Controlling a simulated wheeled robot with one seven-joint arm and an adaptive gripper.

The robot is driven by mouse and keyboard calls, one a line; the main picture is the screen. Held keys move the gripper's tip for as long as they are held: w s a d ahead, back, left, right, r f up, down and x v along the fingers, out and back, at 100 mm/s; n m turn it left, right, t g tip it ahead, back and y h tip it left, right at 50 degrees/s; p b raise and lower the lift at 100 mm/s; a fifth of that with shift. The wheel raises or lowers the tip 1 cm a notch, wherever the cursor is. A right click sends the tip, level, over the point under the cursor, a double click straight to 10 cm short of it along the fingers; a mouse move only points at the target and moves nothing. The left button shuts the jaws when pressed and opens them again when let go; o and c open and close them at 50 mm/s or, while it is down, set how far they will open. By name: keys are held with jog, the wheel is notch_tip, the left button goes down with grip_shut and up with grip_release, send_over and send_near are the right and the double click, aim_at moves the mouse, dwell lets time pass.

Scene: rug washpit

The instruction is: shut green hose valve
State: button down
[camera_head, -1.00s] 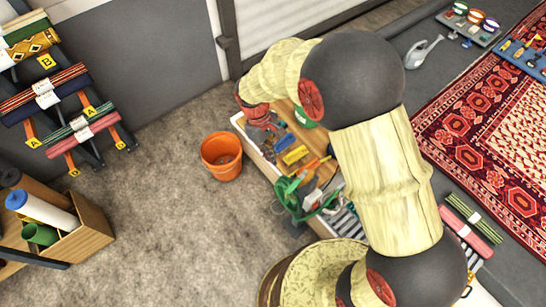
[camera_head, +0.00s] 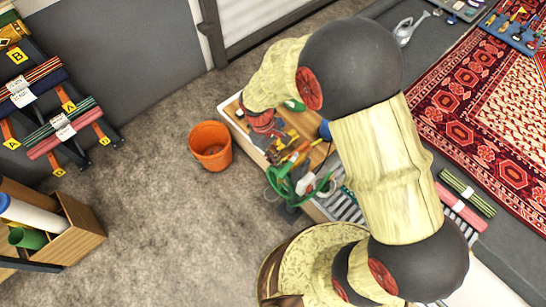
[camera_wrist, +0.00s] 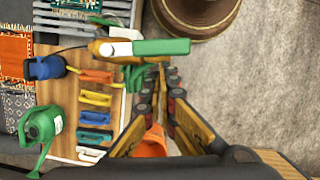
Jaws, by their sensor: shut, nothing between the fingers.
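The green hose valve shows in the wrist view as a long green lever (camera_wrist: 160,47) lying across an orange-yellow body with a white patch. Green hose (camera_wrist: 135,74) loops just below it; in the head view the green hose (camera_head: 290,183) sits at the near left edge of the bench. My gripper (camera_wrist: 162,72) is shut and empty. Its fingertips appear just below the lever in the wrist view; I cannot tell whether they touch it. In the head view my gripper (camera_head: 286,147) is partly hidden by the wrist.
Brushes (camera_wrist: 96,98) in several colours, a green watering can (camera_wrist: 42,125) and a blue object (camera_wrist: 45,67) sit on the bench. An orange bucket (camera_head: 210,147) stands on the floor left of it. Floor beyond is clear.

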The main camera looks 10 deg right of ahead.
aim_at(285, 172)
jog(key=shift+s+d+n+p, duration=0.1)
jog(key=shift+s+n+p, duration=0.4)
jog(key=shift+n+p, duration=0.2)
jog(key=shift+s+d+r+n+t+p, duration=0.1)
jog(key=shift+s+d+n+t+p, duration=0.1)
jog(key=shift+s+n+p, duration=0.25)
jog(key=shift+s+d+r+n+t+p, duration=0.1)
jog(key=shift+s+n+t+p, duration=0.15)
jog(key=shift+n+p, duration=0.25)
jog(key=s+n+p, duration=0.1)
jog(key=n, duration=0.1)
jog(key=s+d+n+p, duration=0.1)
jog(key=shift+d+n+t+h, duration=0.2)
jog(key=shift+n+t+h, duration=0.15)
jog(key=shift+h, duration=0.05)
jog(key=shift+s+d+f+n+t+p, duration=0.1)
jog(key=shift+s+d+n+t+p, duration=0.2)
jog(key=shift+d+n, duration=0.8)
jog(key=shift+s+d+f+n+t+p, duration=0.1)
jog(key=shift+s+d+n+t+p, duration=0.2)
jog(key=shift+d+n, duration=0.75)
jog(key=shift+s+d+n+t+p, duration=0.2)
jog(key=shift+s+d+n+t, duration=0.25)
jog(key=shift+n, duration=1.1)
jog(key=shift+d, duration=0.2)
jog(key=shift+w, duration=0.15)
